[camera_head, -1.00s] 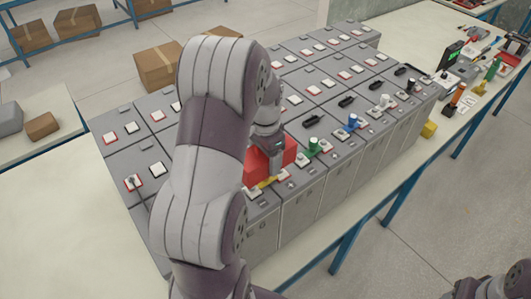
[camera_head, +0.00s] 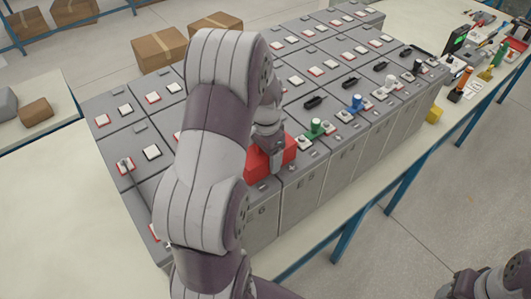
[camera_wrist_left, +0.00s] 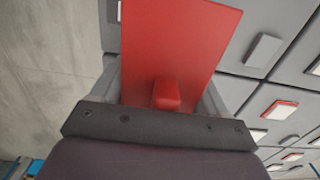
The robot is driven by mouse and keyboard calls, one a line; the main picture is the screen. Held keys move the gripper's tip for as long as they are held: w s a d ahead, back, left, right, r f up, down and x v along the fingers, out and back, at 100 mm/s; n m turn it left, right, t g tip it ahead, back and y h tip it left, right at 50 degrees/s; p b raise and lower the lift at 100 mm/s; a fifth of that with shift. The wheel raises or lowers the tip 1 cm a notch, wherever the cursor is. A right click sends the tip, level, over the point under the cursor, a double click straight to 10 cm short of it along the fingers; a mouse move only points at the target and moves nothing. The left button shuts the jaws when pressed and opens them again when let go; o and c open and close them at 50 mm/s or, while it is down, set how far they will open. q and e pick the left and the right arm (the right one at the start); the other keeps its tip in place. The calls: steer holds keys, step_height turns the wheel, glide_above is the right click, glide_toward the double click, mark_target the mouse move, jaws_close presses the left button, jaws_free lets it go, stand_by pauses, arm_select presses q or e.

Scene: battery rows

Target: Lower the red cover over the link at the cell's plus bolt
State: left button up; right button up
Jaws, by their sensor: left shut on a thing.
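The red cover (camera_head: 262,165) is in my left gripper (camera_head: 268,145), over the near-edge cell marked 6 (camera_head: 262,215). In the left wrist view, the cover (camera_wrist_left: 185,40) is a flat red plate with a small raised knob (camera_wrist_left: 166,95). The knob sits between the fingers of the left gripper (camera_wrist_left: 166,90), which are shut on it. The link and the plus bolt are hidden under the cover and behind my arm. I cannot tell whether the cover touches the cell top. My right gripper is not seen; only part of my right arm shows at the lower right.
Rows of grey cells fill the table. Just right of the cover stand a green-capped post (camera_head: 316,129) and a blue-capped one (camera_head: 356,103). Black links (camera_head: 350,83) lie farther back. Tools, including an orange-handled one (camera_head: 462,83), lie at the far right.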

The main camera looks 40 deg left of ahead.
arm_select(q)
steer(key=shift+s, duration=0.15)
steer(key=o, duration=1.1)
steer(key=shift+d, duration=0.1)
steer(key=shift+c, duration=0.2)
steer(key=shift+r, duration=0.2)
step_height(320, 180, up, 6)
steer(key=shift+r+b, duration=0.2)
steer(key=shift+b, duration=0.6)
step_height(320, 180, up, 5)
steer(key=p, duration=0.3)
steer(key=shift+p, duration=0.35)
steer(key=shift+r+p, duration=0.55)
steer(key=shift+f, duration=0.1)
